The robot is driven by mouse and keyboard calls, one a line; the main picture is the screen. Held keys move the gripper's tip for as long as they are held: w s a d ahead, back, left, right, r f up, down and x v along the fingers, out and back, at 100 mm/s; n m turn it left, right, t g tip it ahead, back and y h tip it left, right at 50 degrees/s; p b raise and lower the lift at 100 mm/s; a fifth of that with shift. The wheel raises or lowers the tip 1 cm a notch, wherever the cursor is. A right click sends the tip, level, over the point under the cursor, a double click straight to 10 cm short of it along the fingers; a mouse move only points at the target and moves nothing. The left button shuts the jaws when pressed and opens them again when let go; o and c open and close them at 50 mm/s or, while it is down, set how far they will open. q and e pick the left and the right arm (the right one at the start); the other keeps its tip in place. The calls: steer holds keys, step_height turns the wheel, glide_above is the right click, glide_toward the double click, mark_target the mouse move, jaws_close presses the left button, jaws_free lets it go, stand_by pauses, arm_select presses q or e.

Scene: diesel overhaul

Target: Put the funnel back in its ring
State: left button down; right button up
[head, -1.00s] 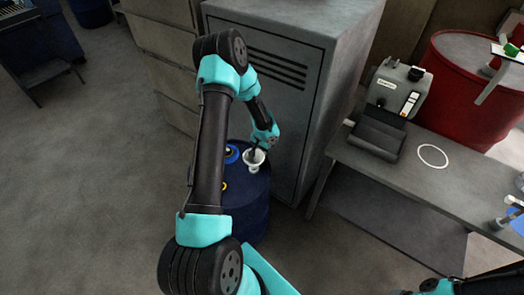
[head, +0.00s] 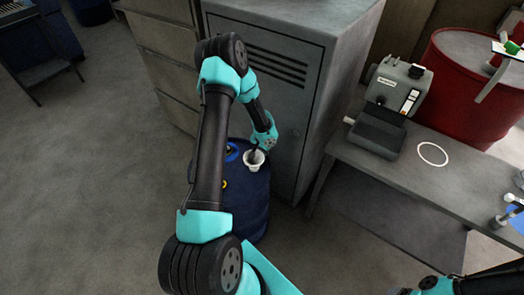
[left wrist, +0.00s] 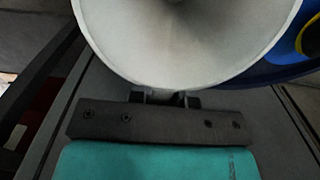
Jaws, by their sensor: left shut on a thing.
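The white funnel (head: 254,161) is over the top of the dark blue drum (head: 247,205), near the drum's right side. It fills the top of the left wrist view (left wrist: 190,45), wide mouth facing the camera. My left gripper (head: 258,148) is shut on the funnel's edge; the fingers (left wrist: 165,98) show just below the rim. Whether the spout sits in the drum or hangs above it, I cannot tell. A thin white ring (head: 432,154) lies flat and empty on the grey bench (head: 460,190) at right.
A grey cabinet (head: 290,90) stands directly behind the drum. A grey machine (head: 390,105) sits on the bench left of the ring. A red drum (head: 465,85) stands behind the bench. Floor to the left is open.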

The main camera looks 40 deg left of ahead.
arm_select(q)
steer(key=c, duration=1)
jaws_free()
steer(key=r, duration=1.7)
steer(key=shift+w+r, duration=0.15)
steer(key=shift+w, duration=0.1)
steer(key=s+d+f+h, duration=0.2)
steer(key=d+f, duration=0.3)
steer(key=d, duration=0.3)
steer(key=s+d+f+h, duration=0.1)
steer(key=s+d+f, duration=0.1)
steer(key=d+f, duration=0.45)
steer(key=shift+t+h, duration=0.4)
steer(key=shift+t, duration=0.2)
steer(key=s+d+f, duration=0.1)
steer(key=s+d, duration=0.2)
steer(key=d, duration=0.1)
steer(key=s+d+f, duration=0.1)
steer(key=s+d, duration=0.3)
steer(key=d, duration=0.1)
steer(key=s+d+f, duration=0.2)
steer(key=s+d, duration=0.2)
steer(key=d, duration=0.1)
steer(key=shift+s, duration=0.1)
